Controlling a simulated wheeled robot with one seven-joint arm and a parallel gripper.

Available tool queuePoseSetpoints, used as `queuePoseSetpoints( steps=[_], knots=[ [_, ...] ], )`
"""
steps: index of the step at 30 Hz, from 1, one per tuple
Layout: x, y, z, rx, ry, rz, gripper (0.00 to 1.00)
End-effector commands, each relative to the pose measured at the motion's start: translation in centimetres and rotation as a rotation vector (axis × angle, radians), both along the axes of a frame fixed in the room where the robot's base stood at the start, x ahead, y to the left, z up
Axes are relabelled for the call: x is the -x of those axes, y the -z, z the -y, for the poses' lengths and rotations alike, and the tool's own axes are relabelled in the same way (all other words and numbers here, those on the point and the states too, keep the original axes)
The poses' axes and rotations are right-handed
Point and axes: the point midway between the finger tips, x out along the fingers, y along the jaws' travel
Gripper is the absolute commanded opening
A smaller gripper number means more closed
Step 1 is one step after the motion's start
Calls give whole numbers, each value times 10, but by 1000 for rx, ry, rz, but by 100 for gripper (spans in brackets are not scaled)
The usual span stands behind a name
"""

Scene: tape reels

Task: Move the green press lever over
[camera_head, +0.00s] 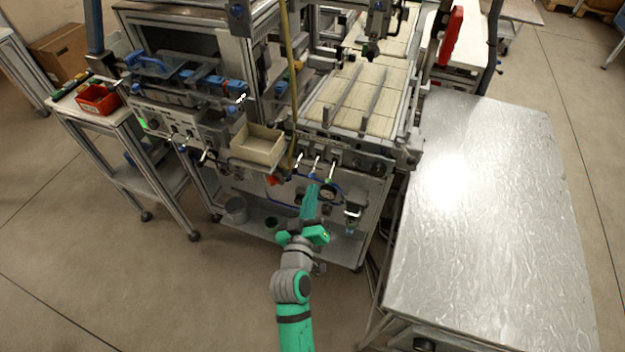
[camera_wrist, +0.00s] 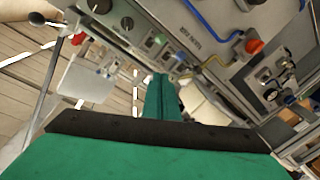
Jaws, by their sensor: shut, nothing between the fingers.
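A row of three small levers with pale handles sits on the front panel of the machine in the head view. The rightmost lever (camera_head: 331,171) shows a hint of green at its lower end, so it looks like the green press lever. My gripper (camera_head: 311,189) is just below and left of it, pointing at the panel, with its fingers together and empty. In the wrist view the shut fingers (camera_wrist: 161,77) reach up toward the panel. A small green spot (camera_wrist: 160,39) shows on the panel beyond them. I cannot tell whether the fingers touch a lever.
A beige open bin (camera_head: 257,145) hangs left of the levers, with a red knob (camera_head: 272,180) below it. Blue tubing and a round gauge (camera_head: 327,192) lie close to my gripper. A metal table (camera_head: 490,220) stands at right. The floor in front is clear.

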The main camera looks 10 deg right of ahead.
Motion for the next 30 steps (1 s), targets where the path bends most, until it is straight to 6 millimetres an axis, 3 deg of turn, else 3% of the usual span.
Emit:
queuePoseSetpoints(
  steps=[9,30],
  knots=[
    [23,10,-10,0,-4,0,0],
    [30,15,-12,-9,-13,-6,0]
  ],
)
